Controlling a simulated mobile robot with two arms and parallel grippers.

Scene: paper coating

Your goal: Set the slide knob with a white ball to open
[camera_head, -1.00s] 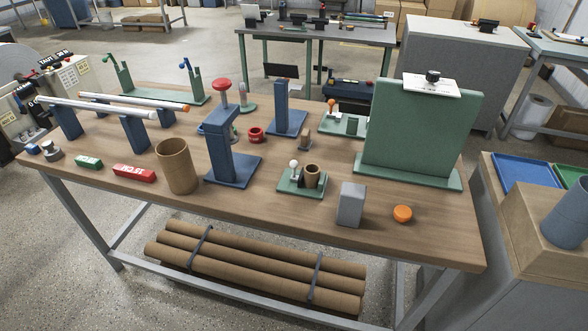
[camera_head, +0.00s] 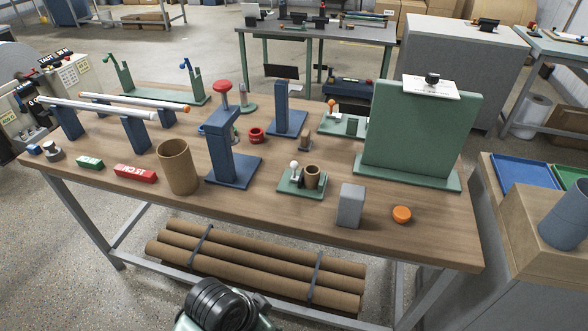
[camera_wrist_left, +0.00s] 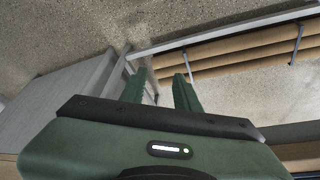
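The slide knob with a white ball (camera_head: 294,165) stands on a small green base (camera_head: 290,188) near the front middle of the wooden table. A short brown tube (camera_head: 312,177) stands on the same base, just right of the ball. Any markings on the base are too small to read. In the left wrist view, the green fingers of my left gripper (camera_wrist_left: 159,76) are apart with nothing between them. The gripper is away from the knob, facing the floor and the tubes under the table. My right gripper is not in view.
A blue stand (camera_head: 221,155) and a wide brown tube (camera_head: 178,166) stand left of the base. A grey block (camera_head: 350,205) and an orange disc (camera_head: 402,214) are to its right, with a green upright panel (camera_head: 420,130) behind. Brown tubes (camera_head: 255,265) lie under the table.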

